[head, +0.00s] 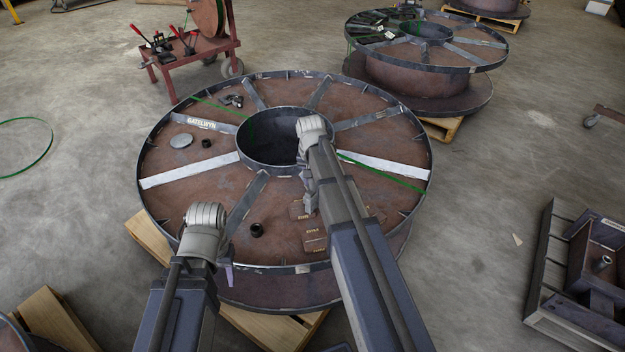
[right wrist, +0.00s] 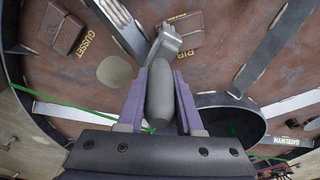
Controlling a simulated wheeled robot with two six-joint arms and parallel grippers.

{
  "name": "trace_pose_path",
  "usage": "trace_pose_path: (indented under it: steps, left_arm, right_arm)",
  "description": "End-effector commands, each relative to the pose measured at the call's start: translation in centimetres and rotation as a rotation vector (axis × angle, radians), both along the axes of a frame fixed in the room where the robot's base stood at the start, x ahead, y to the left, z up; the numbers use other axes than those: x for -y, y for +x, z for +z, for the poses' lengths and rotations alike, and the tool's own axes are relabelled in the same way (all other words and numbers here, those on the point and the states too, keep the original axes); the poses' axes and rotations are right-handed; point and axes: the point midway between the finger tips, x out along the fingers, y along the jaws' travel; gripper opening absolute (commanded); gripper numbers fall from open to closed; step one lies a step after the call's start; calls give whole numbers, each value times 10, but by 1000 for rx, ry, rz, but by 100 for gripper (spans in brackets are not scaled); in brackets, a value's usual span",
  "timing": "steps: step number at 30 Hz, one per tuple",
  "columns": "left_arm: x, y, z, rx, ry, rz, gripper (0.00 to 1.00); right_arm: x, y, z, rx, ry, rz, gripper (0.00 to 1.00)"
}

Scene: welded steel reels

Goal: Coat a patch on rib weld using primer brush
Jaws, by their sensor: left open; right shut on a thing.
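My right gripper (right wrist: 160,92) is shut on the grey rounded handle of the primer brush (right wrist: 159,98). The brush's grey head (right wrist: 168,43) reaches up in the right wrist view, by a brown plate (right wrist: 184,22) with a partly covered "RIB" label below it. I cannot tell whether the head touches it. A plate next to a "GUSSET" label (right wrist: 62,28) lies to the left. In the head view my right gripper (head: 310,208) is over the reel's near half, partly hidden by my arm. My left gripper (head: 228,276) is open at the reel's near rim, mostly hidden.
The large steel reel (head: 165,210) has raised ribs and a central hub opening (head: 270,140). A black cup-like piece (head: 257,230) and a grey disc (head: 181,140) lie on it. A pale round patch (right wrist: 115,72) shows near the gusset plate. A red cart (head: 190,55) stands behind.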

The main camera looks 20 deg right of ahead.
Motion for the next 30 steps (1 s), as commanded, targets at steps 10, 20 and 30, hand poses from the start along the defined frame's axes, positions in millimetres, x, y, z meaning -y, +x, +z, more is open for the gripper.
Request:
trace_pose_path:
  steps: [10, 20, 30]
  left_arm:
    - [0, 0, 1, 0, 0, 0, 50]
    - [0, 0, 2, 0, 0, 0, 50]
    - [0, 0, 1, 0, 0, 0, 50]
  right_arm:
    - [-26, 4, 1, 0, 2, 3, 0]
    - [-38, 6, 2, 0, 1, 0, 0]
    - [-57, 9, 1, 0, 1, 2, 0]
